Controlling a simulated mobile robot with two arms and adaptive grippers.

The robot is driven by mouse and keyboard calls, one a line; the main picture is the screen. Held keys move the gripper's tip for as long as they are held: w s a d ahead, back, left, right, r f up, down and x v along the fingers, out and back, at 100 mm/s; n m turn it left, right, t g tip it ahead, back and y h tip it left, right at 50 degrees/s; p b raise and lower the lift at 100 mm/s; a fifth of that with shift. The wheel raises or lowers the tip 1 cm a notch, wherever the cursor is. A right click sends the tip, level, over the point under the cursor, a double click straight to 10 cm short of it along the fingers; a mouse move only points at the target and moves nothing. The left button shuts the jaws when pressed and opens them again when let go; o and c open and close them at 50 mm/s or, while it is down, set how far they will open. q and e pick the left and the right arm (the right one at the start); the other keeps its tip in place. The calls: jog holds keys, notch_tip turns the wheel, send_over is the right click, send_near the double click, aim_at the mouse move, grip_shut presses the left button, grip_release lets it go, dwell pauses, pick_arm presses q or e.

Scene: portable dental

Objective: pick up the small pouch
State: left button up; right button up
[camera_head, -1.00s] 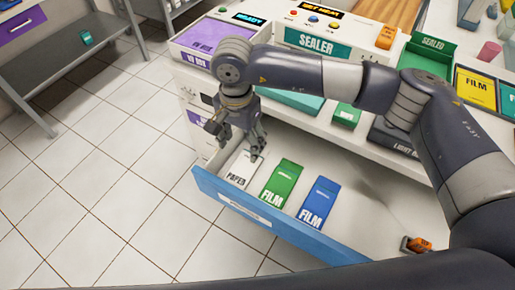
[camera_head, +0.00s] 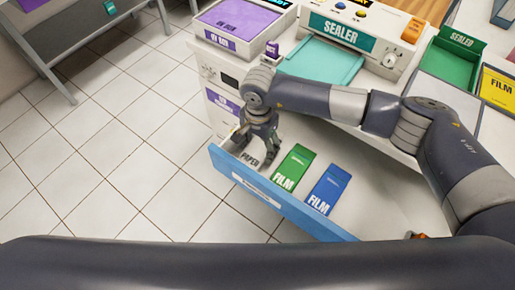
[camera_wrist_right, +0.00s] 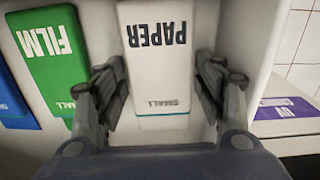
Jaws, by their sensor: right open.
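A white pouch labelled PAPER and SMALL (camera_wrist_right: 160,60) lies in the open blue-fronted drawer; in the head view only part of it (camera_head: 249,158) shows beneath my right gripper. My right gripper (camera_head: 258,150) points down over it, open and empty. In the right wrist view the two fingers (camera_wrist_right: 160,85) stand on either side of the pouch's SMALL end. A green FILM pouch (camera_head: 295,165) lies beside it, also marked SMALL in the wrist view (camera_wrist_right: 58,50). A blue FILM pouch (camera_head: 328,187) lies further right. My left gripper is not in view.
The drawer's blue front (camera_head: 270,195) and side walls surround the pouches. Above it is a counter with the sealer (camera_head: 340,35), a purple-topped UV box (camera_head: 240,20) and a green SEALED tray (camera_head: 455,55). The drawer's right part looks bare.

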jog(key=c, duration=0.7)
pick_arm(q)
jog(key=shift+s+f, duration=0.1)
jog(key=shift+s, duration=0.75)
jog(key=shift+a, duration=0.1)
